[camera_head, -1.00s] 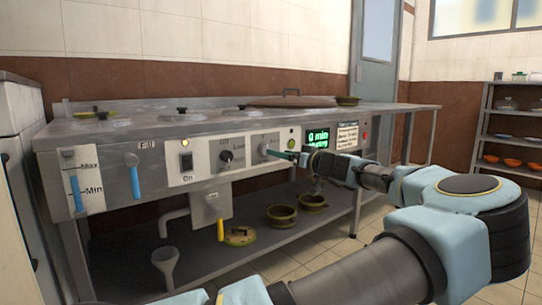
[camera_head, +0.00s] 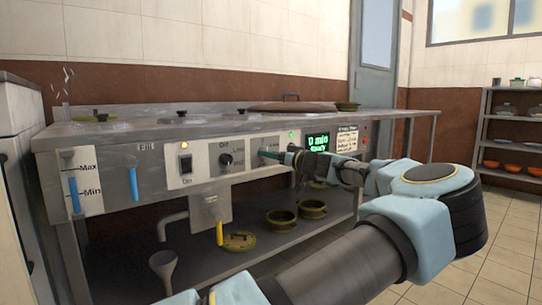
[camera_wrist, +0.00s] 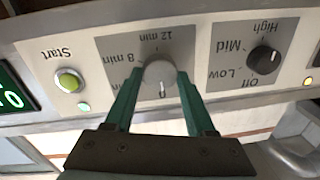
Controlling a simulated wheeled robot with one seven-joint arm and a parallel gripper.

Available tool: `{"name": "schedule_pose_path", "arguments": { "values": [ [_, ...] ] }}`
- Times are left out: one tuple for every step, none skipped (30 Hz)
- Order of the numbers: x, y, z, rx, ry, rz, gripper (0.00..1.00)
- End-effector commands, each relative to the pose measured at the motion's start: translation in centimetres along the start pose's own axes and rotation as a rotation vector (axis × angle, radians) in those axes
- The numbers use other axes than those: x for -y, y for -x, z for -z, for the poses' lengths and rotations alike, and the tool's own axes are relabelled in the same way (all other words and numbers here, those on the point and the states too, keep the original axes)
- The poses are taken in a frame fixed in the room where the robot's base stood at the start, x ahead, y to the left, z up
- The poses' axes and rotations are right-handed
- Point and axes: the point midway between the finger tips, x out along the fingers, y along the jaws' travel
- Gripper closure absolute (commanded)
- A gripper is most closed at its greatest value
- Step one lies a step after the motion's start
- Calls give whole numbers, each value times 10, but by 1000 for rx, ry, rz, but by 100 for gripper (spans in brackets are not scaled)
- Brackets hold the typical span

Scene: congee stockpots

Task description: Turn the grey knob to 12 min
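The grey knob (camera_wrist: 160,76) sits on a grey dial plate in the wrist view, between my gripper's two green fingers. The plate shows "12 min" above the knob and "8 min" to its left in that view. My gripper (camera_wrist: 160,80) is open around the knob, one finger on each side; I cannot tell whether the fingertips touch it. In the head view my gripper (camera_head: 268,154) reaches the stove's front panel and hides most of the knob. The green display (camera_head: 318,143) reads 0 min, with what looks like "Ready" below.
The black heat knob (camera_wrist: 265,60) is beside the dial plate. The green Start button (camera_wrist: 68,81) is on its other side. A power switch (camera_head: 185,163) and blue-handled levers (camera_head: 133,183) are further left on the panel. Pots (camera_head: 312,208) stand on the lower shelf.

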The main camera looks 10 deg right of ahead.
Motion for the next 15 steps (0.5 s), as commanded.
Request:
{"name": "schedule_pose_path", "arguments": {
  "values": [
    [0, 0, 0, 0, 0, 0, 52],
    [0, 0, 0, 0, 0, 0, 55],
    [0, 0, 0, 0, 0, 0, 60],
    [0, 0, 0, 0, 0, 0, 63],
    [0, 0, 0, 0, 0, 0, 66],
    [0, 0, 0, 0, 0, 0, 71],
    [0, 0, 0, 0, 0, 0, 74],
    [0, 0, 0, 0, 0, 0, 78],
    [0, 0, 0, 0, 0, 0, 82],
    [0, 0, 0, 0, 0, 0, 85],
    [0, 0, 0, 0, 0, 0, 89],
    [0, 0, 0, 0, 0, 0, 93],
    [0, 0, 0, 0, 0, 0, 97],
    [0, 0, 0, 0, 0, 0, 100],
    [0, 0, 0, 0, 0, 0, 100]
  ]
}}
